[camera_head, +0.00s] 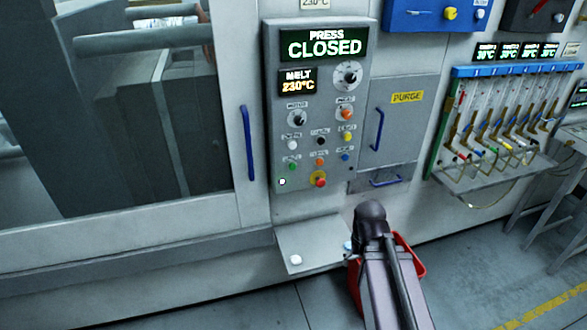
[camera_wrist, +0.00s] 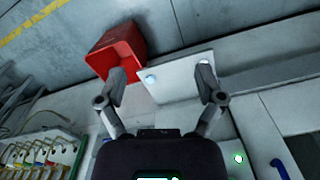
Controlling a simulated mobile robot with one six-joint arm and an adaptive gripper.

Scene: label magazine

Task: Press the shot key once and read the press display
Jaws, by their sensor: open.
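The press display (camera_head: 324,44) at the top of the grey control panel (camera_head: 282,115) reads "PRESS CLOSED". Below it are several small keys, among them white (camera_head: 292,145), black (camera_head: 322,141), yellow (camera_head: 347,137), green (camera_head: 292,167), orange (camera_head: 319,161) and blue (camera_head: 346,157). Their labels are too small to read, so I cannot tell which is the shot key. In the wrist view my gripper (camera_wrist: 161,74) is open and empty, its fingers spread above the pale shelf and red bin. In the head view my arm hides the fingers, low and right of the panel.
The pale shelf (camera_head: 312,246) below the panel bears a small white piece (camera_head: 295,260); a pale blue piece (camera_wrist: 150,79) lies near its edge. A red bin (camera_head: 410,257) stands beside it. A purge cover (camera_head: 400,120) and a blue-topped tube rack (camera_head: 515,70) are to the right.

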